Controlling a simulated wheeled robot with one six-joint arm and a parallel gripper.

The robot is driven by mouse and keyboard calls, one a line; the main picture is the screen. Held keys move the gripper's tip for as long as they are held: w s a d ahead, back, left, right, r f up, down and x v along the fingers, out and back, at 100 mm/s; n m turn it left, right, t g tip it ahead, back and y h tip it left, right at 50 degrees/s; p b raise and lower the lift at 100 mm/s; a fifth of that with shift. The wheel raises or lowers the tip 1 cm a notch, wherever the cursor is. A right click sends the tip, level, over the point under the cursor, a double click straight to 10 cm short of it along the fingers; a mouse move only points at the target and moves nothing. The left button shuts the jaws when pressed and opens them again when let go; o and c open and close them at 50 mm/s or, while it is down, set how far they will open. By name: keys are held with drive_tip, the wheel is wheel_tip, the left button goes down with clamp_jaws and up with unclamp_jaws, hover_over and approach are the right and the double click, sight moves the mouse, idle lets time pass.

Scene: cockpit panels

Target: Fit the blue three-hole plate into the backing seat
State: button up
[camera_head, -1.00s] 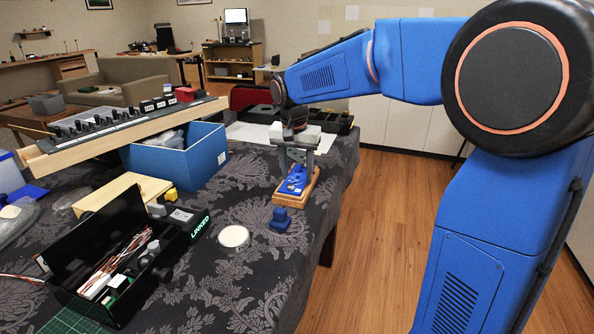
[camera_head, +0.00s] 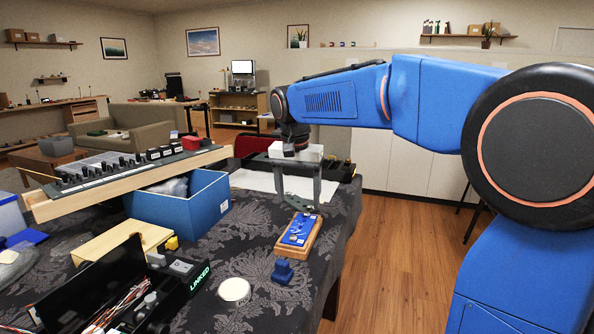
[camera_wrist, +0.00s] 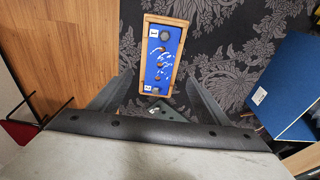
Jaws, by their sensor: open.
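The blue three-hole plate (camera_head: 299,230) lies flat in the wooden backing seat (camera_head: 308,249) near the table's right edge. In the wrist view the plate (camera_wrist: 155,72) sits inside the light wooden rim (camera_wrist: 165,18), with dark round holes and white marks on its face; whether it is flush I cannot tell. My gripper (camera_head: 298,192) is open and empty, apart from the plate, above and just beyond its far end. In the wrist view my gripper's fingers (camera_wrist: 157,92) are spread wide, with the plate ahead of them.
A small blue block (camera_head: 282,272) stands at the seat's near end. A round white disc (camera_head: 234,290) lies nearer. A blue open box (camera_head: 190,205) and an open black case (camera_head: 120,280) stand to the left. The wooden floor is beyond the table's right edge.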

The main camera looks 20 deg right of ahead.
wheel_tip(320, 180, up, 8)
drive_tip(key=s, duration=0.1)
drive_tip(key=shift+a+r, duration=0.2)
drive_tip(key=shift+a, duration=0.1)
drive_tip(key=s+d+f+n+t, duration=0.1)
drive_tip(key=s+d+f+n, duration=0.1)
drive_tip(key=s+f, duration=0.5)
drive_tip(key=s+d+f+n+t, duration=0.1)
drive_tip(key=s+d+f+n, duration=0.1)
drive_tip(key=s+f, duration=0.5)
drive_tip(key=s+d+f+n+t+y, duration=0.1)
drive_tip(key=s+d+f, duration=0.3)
drive_tip(key=s, duration=1.3)
wheel_tip(320, 180, down, 4)
drive_tip(key=shift+d+f+n, duration=0.1)
drive_tip(key=shift+d+n, duration=0.25)
drive_tip(key=shift+n, duration=0.45)
